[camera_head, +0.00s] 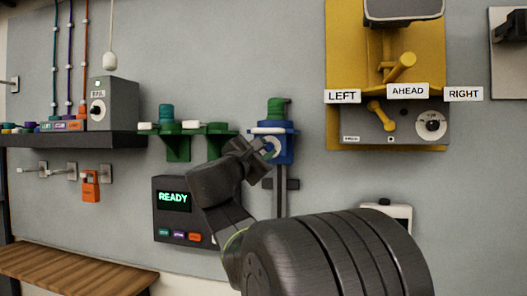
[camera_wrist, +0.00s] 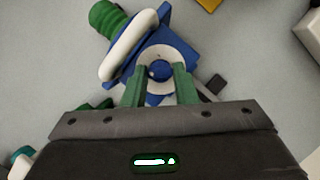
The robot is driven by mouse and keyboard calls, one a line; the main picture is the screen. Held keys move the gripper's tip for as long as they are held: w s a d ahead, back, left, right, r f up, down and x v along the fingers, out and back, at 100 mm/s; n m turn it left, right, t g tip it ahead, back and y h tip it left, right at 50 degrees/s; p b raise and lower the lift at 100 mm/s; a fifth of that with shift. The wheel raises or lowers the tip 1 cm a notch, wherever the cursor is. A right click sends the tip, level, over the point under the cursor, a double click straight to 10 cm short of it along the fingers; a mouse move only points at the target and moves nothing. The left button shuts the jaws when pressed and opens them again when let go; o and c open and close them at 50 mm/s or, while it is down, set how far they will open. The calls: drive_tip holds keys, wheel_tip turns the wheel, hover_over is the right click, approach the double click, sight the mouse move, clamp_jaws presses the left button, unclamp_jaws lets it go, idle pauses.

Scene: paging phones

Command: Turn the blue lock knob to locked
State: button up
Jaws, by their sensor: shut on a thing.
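The blue lock unit (camera_head: 285,153) is fixed to the wall in the middle of the head view, with a green ribbed piece on top and a white ring around it. The same blue unit (camera_wrist: 185,35) shows tilted in the wrist view. Its round knob (camera_wrist: 158,69) has a blue centre in a white ring. My gripper (camera_head: 262,150) reaches the knob from the front. In the wrist view the two green fingers of my gripper (camera_wrist: 160,85) are shut on the knob, one on each side. The lock's markings are not readable, so its setting cannot be told.
Green brackets (camera_head: 178,148) with coloured parts sit left of the lock. A dark box reading READY (camera_head: 174,200) is below them. A yellow panel (camera_head: 345,60) with LEFT, AHEAD and RIGHT labels is at the upper right. A wooden bench (camera_head: 70,268) stands lower left.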

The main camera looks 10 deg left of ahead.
drive_tip(key=m+g+h+b, duration=0.1)
drive_tip(key=m, duration=0.3)
drive_tip(key=shift+a+r, duration=0.1)
drive_tip(key=shift+a, duration=0.05)
drive_tip(key=m+g, duration=0.1)
drive_tip(key=m, duration=0.2)
drive_tip(key=m+g, duration=0.1)
drive_tip(key=m, duration=0.2)
drive_tip(key=r+m+g+y, duration=0.1)
drive_tip(key=m+g, duration=0.1)
drive_tip(key=m, duration=0.1)
drive_tip(key=shift+m+p, duration=0.4)
drive_tip(key=m+y, duration=0.1)
drive_tip(key=m, duration=0.2)
drive_tip(key=shift+g+y, duration=0.4)
drive_tip(key=o, duration=1)
drive_tip(key=shift+s, duration=0.1)
drive_tip(key=shift+r, duration=0.1)
